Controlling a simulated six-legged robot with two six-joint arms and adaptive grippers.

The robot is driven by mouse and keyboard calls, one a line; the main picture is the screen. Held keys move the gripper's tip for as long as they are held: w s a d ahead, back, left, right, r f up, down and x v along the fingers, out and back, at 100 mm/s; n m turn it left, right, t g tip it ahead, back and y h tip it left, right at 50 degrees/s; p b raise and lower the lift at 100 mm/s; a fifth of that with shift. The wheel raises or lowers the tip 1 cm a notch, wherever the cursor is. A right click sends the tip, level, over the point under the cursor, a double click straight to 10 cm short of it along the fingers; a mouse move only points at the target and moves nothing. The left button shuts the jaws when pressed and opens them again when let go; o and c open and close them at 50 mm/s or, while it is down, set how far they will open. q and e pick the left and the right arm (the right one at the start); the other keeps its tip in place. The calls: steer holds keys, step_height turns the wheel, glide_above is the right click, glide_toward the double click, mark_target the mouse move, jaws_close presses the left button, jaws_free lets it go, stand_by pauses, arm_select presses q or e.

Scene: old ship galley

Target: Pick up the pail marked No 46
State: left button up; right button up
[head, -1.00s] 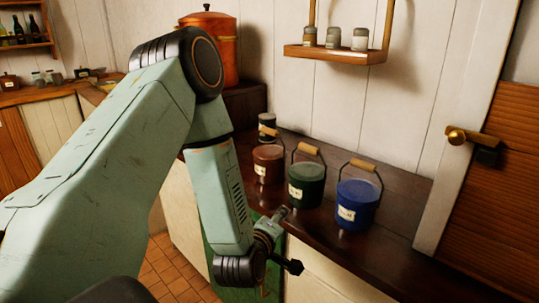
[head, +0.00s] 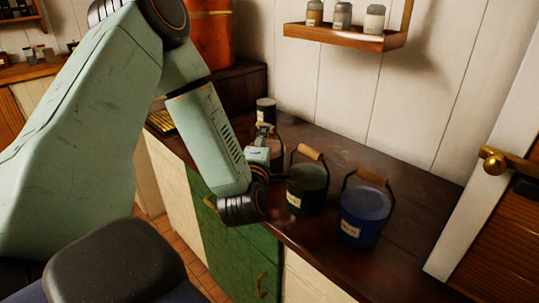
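Several pails with labels stand in a row on the dark wooden counter (head: 400,205). A blue pail (head: 366,212) is nearest, then a green pail (head: 308,190), both with wire bails and wooden grips standing up. Behind them a red-brown pail (head: 277,152) is mostly hidden by my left gripper (head: 264,138), and a dark container (head: 266,110) stands at the back. The labels are too small to read surely, so I cannot tell which pail is No 46. My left gripper is at the red-brown pail, close to its grip; its fingers are too small to judge. My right gripper is out of view.
A wall shelf (head: 345,37) with several jars hangs above the counter. A large copper-orange vessel (head: 211,40) stands at the back left. Green and cream cupboard fronts (head: 230,235) lie below the counter edge. A door with a brass handle (head: 492,160) is at right.

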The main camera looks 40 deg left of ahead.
arm_select(q)
steer(key=w+a, duration=0.2)
steer(key=shift+a, duration=0.35)
steer(key=w, duration=0.1)
steer(key=w+a, duration=0.1)
steer(key=w, duration=0.1)
steer(key=shift+w+a+r+p, duration=0.1)
steer(key=shift+w+r+p, duration=0.1)
steer(key=shift+w+p, duration=0.15)
steer(key=shift+a+f, duration=0.15)
steer(key=shift+a, duration=0.45)
steer(key=shift+w+d, duration=0.15)
steer(key=shift+d, duration=0.2)
steer(key=c, duration=0.5)
steer(key=shift+a, duration=0.25)
jaws_close()
steer(key=shift+d, duration=0.1)
